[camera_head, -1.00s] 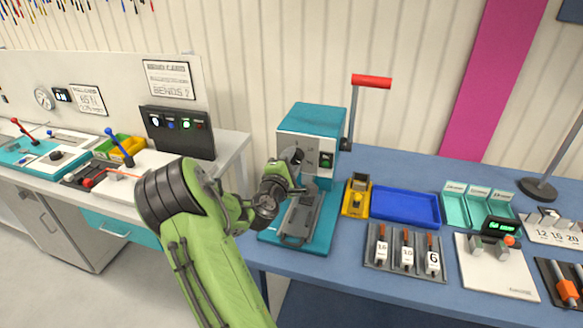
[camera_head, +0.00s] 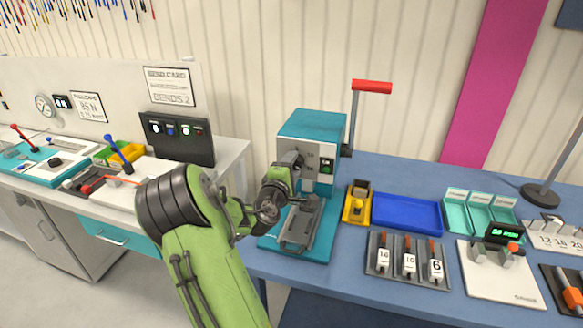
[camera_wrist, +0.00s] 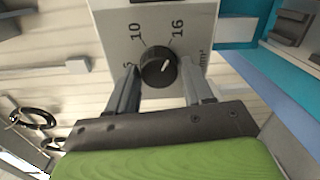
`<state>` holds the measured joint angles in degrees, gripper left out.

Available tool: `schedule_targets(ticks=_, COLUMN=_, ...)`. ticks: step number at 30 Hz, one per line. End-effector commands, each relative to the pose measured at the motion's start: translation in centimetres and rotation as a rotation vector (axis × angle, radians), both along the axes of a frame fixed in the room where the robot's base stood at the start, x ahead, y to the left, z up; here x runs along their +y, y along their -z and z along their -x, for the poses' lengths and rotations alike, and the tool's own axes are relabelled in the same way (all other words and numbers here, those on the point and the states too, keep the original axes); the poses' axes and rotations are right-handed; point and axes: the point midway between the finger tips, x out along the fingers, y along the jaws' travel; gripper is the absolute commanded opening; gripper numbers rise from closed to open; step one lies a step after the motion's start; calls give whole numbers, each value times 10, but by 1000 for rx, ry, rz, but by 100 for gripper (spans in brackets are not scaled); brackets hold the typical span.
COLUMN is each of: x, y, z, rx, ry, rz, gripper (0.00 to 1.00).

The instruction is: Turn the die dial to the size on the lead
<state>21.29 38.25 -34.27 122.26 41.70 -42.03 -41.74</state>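The die dial (camera_wrist: 158,68) is a round black knob on a grey panel (camera_wrist: 112,30) marked 6, 10 and 16 mm² in the wrist view. Its white mark points up and right, roughly toward the 16. My gripper (camera_wrist: 160,72) is open, with one finger on each side of the dial and small gaps visible. In the head view my gripper (camera_head: 290,170) is at the front of the teal press (camera_head: 312,125) and covers the dial. Tags reading 16, 10 and 6 stand in a grey rack (camera_head: 385,283); I cannot tell which lead is meant.
The press has a red-handled lever (camera_head: 371,87) at its right. A yellow block (camera_head: 355,207), a blue tray (camera_head: 405,228) and teal bins (camera_head: 468,233) lie to its right. A white-topped bench (camera_head: 228,160) with a dark button box (camera_head: 176,136) is at left.

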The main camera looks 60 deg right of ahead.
Motion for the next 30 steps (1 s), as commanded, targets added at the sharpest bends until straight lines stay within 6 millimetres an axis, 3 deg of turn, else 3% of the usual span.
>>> schedule_targets(ticks=3, x=0, y=0, z=0, rx=1, ry=0, rz=1, gripper=68)
schedule_targets(ticks=11, x=1, y=0, z=0, rx=2, ry=-1, rz=2, gripper=68)
schedule_targets(ticks=14, x=11, y=1, z=0, rx=1, ry=-3, rz=1, gripper=68)
schedule_targets(ticks=27, x=128, y=-1, z=15, rx=2, ry=-10, rz=-1, gripper=68)
schedule_targets(ticks=30, x=142, y=-2, z=16, rx=-11, ry=-8, rz=10, gripper=68)
